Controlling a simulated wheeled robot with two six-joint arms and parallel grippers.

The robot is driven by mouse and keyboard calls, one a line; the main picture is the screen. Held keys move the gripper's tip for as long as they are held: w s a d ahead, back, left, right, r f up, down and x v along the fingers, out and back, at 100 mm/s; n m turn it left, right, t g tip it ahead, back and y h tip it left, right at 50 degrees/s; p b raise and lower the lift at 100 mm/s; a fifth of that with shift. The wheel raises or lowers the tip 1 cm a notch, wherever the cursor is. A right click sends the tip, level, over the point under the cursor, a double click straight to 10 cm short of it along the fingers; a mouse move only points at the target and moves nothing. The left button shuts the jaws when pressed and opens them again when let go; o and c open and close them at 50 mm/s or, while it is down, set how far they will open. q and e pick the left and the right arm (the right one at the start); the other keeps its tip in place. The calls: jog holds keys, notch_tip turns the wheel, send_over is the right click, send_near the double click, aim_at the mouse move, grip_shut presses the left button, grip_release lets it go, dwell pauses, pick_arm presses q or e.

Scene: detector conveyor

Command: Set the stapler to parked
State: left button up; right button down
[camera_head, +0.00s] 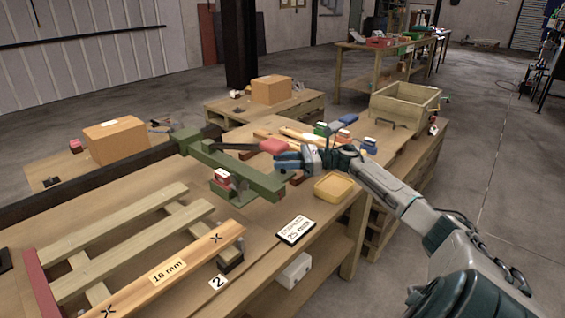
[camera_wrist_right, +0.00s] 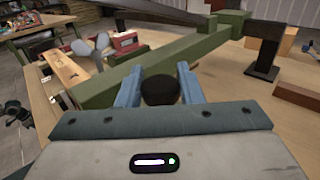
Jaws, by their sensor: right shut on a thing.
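The green beam also runs across the right wrist view (camera_wrist_right: 105,92). I cannot tell which part the knob belongs to. My left gripper is not in view.
A yellow tray (camera_head: 334,187) and a "25 mm" card (camera_head: 296,231) lie near the bench's front edge. A slatted wooden frame (camera_head: 130,245) fills the left front. A cardboard box (camera_head: 117,140) and a wooden crate (camera_head: 405,106) stand farther back.

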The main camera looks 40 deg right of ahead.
jog(key=shift+d+r, duration=0.15)
jog(key=shift+d, duration=0.05)
jog(key=c, duration=1.3)
grip_release()
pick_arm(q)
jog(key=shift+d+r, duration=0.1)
pick_arm(e)
jog(key=shift+o, duration=1.3)
jog(key=shift+d+f, duration=0.15)
jog(key=shift+f, duration=0.05)
jog(key=shift+s, duration=0.15)
pick_arm(q)
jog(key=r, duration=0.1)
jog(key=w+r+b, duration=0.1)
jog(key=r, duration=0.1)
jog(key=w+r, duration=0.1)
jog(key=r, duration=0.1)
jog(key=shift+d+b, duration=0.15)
jog(key=shift+b, duration=0.2)
pick_arm(e)
jog(key=v, duration=1)
jog(key=shift+d, duration=0.25)
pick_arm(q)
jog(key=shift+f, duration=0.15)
pick_arm(e)
jog(key=shift+s+r, duration=0.1)
jog(key=shift+s, duration=0.05)
